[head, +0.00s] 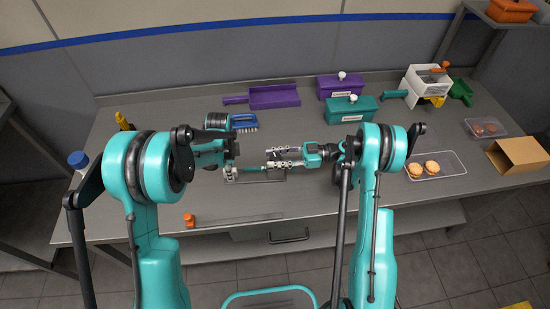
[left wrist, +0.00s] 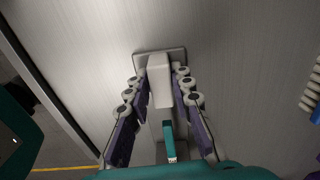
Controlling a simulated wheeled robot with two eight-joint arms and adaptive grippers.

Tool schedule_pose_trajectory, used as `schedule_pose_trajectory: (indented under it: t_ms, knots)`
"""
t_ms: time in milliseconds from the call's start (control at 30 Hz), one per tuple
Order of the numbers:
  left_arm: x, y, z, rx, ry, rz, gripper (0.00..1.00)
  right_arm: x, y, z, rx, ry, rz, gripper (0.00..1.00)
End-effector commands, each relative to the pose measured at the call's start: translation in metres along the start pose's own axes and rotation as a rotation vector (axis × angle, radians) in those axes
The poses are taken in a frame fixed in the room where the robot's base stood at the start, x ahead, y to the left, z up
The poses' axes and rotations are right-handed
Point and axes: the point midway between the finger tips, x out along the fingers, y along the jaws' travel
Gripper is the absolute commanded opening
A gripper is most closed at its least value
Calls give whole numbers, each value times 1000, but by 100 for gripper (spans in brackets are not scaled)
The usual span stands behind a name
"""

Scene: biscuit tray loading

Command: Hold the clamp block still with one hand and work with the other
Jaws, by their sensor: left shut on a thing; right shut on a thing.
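The clamp block (left wrist: 160,82) is a light grey upright block on a wider base plate (left wrist: 180,54), in the left wrist view. My left gripper (left wrist: 163,100) has one purple-padded finger on each side of it and is shut on it. In the head view, my left gripper (head: 230,174) largely hides the block. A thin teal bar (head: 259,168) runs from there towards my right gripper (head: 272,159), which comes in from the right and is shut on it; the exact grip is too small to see. A teal piece also shows below the block in the left wrist view (left wrist: 168,138).
A blue brush (head: 244,121) lies behind my left gripper. A purple tray (head: 273,97), a purple box (head: 340,86) and a teal box (head: 350,108) stand at the back. Biscuits (head: 431,167) lie on a clear tray (head: 456,164) to the right. An orange piece (head: 189,220) is near the front edge.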

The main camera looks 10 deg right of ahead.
Motion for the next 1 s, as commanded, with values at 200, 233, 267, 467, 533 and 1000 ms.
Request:
schedule_pose_trajectory:
  t_ms: [200,233,267,467,533,1000]
  knots:
    - [5,1,0,-2,1,2,0,1,-1,3,0,0,-127,4]
    - [5,1,0,-2,1,2,0,1,-1,3,0,0,-150,4]
    - [5,1,0,-2,1,2,0,1,-2,3,0,-1,-170,4]
    - [5,1,0,-2,1,2,0,1,-3,2,0,-1,-223,4]
    - [5,1,0,-2,1,1,0,1,-3,2,0,-1,-222,4]
    - [5,1,0,-2,1,2,0,0,-2,2,0,0,-218,56]
